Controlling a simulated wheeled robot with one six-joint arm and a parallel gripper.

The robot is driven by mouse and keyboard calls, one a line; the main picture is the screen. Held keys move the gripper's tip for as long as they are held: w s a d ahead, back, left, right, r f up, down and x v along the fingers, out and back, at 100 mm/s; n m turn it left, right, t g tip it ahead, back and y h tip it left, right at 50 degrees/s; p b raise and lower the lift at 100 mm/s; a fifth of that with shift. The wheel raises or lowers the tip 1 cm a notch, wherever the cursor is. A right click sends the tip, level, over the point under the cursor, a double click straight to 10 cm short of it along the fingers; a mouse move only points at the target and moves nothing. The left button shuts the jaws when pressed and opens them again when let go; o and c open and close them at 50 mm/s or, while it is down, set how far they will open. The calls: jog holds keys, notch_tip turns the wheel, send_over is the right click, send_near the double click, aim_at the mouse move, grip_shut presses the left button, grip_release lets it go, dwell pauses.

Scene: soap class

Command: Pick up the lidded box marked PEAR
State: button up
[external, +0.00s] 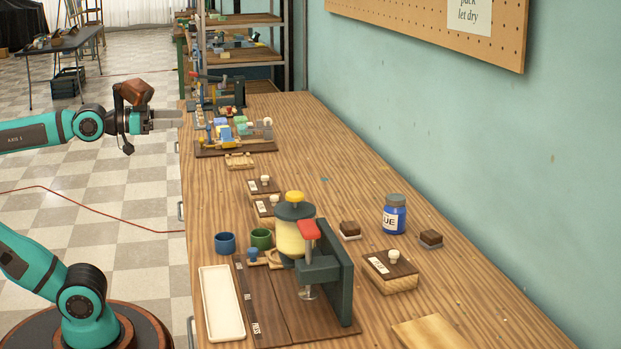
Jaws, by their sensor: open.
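Several lidded wooden boxes with dark lids, pale knobs and small white labels stand on the workbench (440,245). The nearest lidded box (392,283) is at the right, beside the green press. Two more, a farther lidded box (262,186) and a partly hidden lidded box (263,205), stand behind the press. The labels are too small to read, so I cannot tell which box is marked PEAR. My gripper (178,118) is open and held out by the bench's left edge, apart from all the boxes. I see nothing in it.
The green press (333,270) with a yellow cylinder stands at the front. A white tray (221,303), a blue cup (225,243) and a green cup (261,238) are left of it. A blue jar (394,216) stands near the wall. Tools and coloured blocks crowd the far end.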

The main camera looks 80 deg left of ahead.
jog(key=o, duration=0.5)
jog(key=w+d+r+m+g+h, duration=0.1)
jog(key=w+d+r+m+g, duration=0.15)
jog(key=w, duration=0.45)
jog(key=w+d+r+m+g+h, duration=0.1)
jog(key=w+d+r+m+g, duration=0.15)
jog(key=w, duration=0.55)
jog(key=m+g+y, duration=0.2)
jog(key=m+g, duration=1)
send_over(391, 252)
notch_tip(391, 252, down, 14)
jog(key=f, duration=1.1)
jog(key=shift+d+f, duration=0.25)
jog(key=shift+d, duration=0.05)
jog(key=shift+a+f, duration=0.15)
jog(key=shift+f, duration=1.2)
jog(key=shift+a+f, duration=0.1)
jog(key=shift+f, duration=1.2)
